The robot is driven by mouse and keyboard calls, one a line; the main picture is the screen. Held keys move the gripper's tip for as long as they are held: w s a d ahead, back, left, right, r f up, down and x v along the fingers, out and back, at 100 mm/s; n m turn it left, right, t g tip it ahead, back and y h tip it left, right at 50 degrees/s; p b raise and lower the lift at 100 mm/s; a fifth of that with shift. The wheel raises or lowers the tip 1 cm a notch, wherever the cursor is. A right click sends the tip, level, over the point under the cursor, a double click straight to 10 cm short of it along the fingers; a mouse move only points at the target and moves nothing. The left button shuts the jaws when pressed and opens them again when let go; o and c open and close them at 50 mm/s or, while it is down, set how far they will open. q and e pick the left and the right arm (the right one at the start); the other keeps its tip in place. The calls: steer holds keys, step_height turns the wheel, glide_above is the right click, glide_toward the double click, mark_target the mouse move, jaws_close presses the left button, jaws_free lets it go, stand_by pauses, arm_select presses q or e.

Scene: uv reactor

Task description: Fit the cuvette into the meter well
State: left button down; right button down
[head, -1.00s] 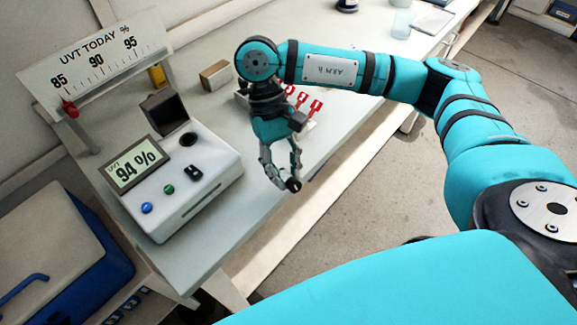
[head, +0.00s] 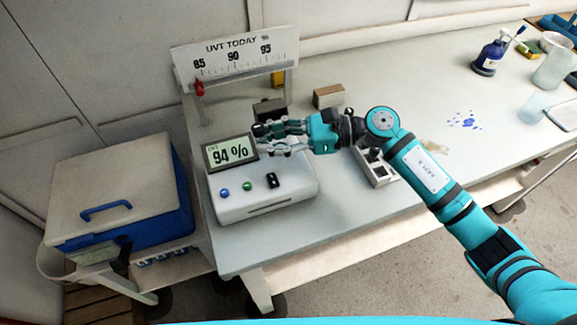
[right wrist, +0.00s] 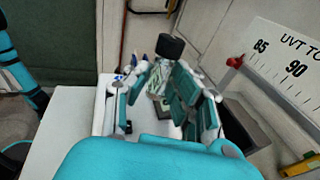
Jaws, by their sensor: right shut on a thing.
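The meter (head: 285,195) is a pale box on the bench with a screen reading 94 %. Its dark raised lid (head: 270,107) stands at the back. My right gripper (head: 272,131) is over the back of the meter and hides the well. In the right wrist view its fingers (right wrist: 162,92) are shut on the cuvette (right wrist: 158,78), a clear tube with a black cap (right wrist: 171,47). The cuvette lies roughly sideways in the head view, its black cap at the left (head: 260,130). My left gripper is out of view.
A UVT TODAY scale board (head: 235,58) with a red pointer (head: 199,88) stands behind the meter. A small brown box (head: 328,96) and a rack (head: 376,170) are to the right. A blue cooler (head: 120,200) stands left. The bench is clear in front of the rack.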

mark_target(287, 145)
steer(key=w+d+m+t, duration=0.1)
steer(key=t, duration=0.1)
steer(key=w+d+m+t, duration=0.1)
steer(key=w+t, duration=0.1)
steer(key=w+d+m+t, duration=0.1)
steer(key=w+m+t, duration=0.1)
steer(key=shift+d+p, duration=0.15)
steer(key=shift+p, duration=0.25)
step_height(287, 145, down, 6)
steer(key=b, duration=0.6)
steer(key=shift+r+b, duration=0.15)
steer(key=shift+b, duration=0.15)
steer(key=shift+b, duration=0.6)
stand_by(1.3)
steer(key=shift+f+b, duration=1.05)
steer(key=shift+b, duration=0.05)
